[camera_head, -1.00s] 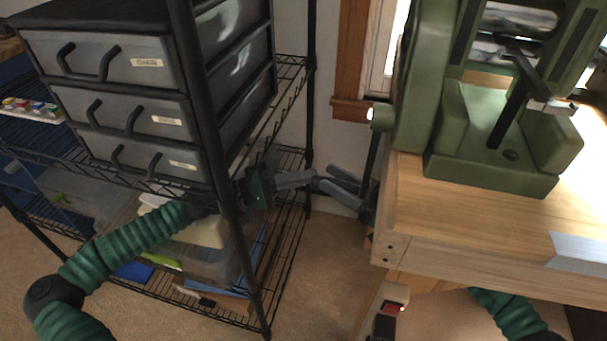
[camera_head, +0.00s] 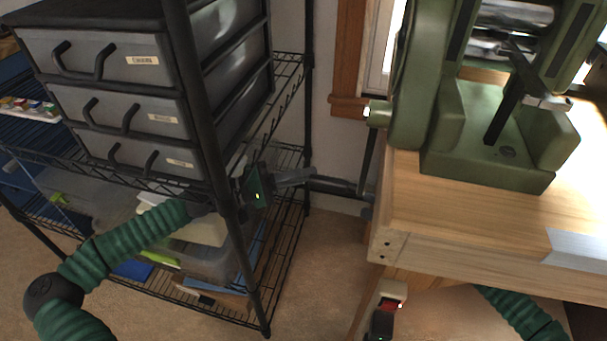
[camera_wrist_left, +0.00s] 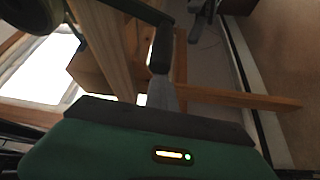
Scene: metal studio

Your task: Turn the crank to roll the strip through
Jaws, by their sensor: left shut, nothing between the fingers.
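The green rolling mill (camera_head: 490,150) stands on the wooden bench, with shiny rollers (camera_head: 505,45) at the top. Its dark crank arm (camera_head: 369,150) hangs down on the left side to a dark horizontal handle (camera_head: 338,187). My left gripper (camera_head: 312,174) is shut and empty, its fingertips at the free end of the handle. In the left wrist view the handle (camera_wrist_left: 162,48) lies just beyond the fingertips (camera_wrist_left: 163,82); contact is unclear. A flat silvery piece (camera_head: 580,247) lies at the bench's front edge. Part of my right arm shows below the bench; its jaws are not clear.
The wooden bench (camera_head: 450,220) is at the right.

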